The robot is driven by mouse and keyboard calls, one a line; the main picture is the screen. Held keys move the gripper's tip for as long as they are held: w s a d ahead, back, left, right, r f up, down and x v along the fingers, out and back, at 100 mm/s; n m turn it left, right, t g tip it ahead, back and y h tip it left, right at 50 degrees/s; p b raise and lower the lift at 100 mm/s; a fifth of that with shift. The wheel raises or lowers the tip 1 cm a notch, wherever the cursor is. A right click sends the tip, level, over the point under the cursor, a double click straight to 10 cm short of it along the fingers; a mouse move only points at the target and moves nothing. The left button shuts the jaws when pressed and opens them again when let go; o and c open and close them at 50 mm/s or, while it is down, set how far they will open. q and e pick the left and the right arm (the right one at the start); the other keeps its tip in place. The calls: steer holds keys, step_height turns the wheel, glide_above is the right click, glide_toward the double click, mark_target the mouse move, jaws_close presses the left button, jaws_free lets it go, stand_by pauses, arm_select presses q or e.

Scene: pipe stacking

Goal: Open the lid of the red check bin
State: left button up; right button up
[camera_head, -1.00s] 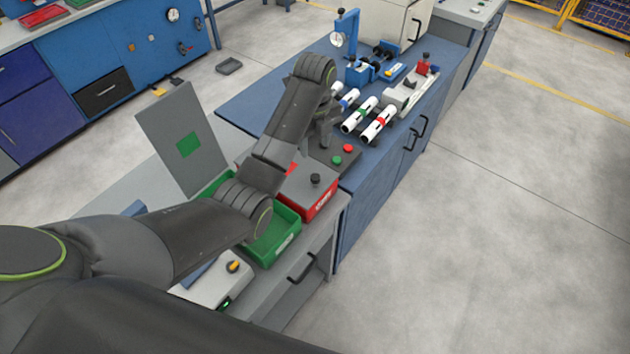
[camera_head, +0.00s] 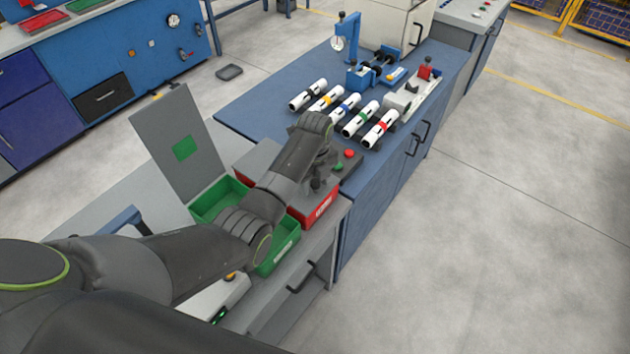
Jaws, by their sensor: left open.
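The red check bin (camera_head: 322,207) stands on the grey bench just beyond the green bin, partly behind my left arm. Its grey lid (camera_head: 258,162) lies flat and closed, mostly covered by the arm. My left gripper (camera_head: 319,178) points down over the lid's dark knob, close to it; it is open. I cannot tell whether the fingers touch the knob, as they are dark and small here. My right gripper is not in view.
The green bin (camera_head: 206,206) has its grey lid (camera_head: 181,150) standing open. A button box (camera_head: 348,160) sits close behind the red bin. Several banded pipes (camera_head: 378,135) lie on the blue bench (camera_head: 270,105). The floor at right is clear.

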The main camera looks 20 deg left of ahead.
arm_select(q)
steer(key=shift+c, duration=0.5)
jaws_close()
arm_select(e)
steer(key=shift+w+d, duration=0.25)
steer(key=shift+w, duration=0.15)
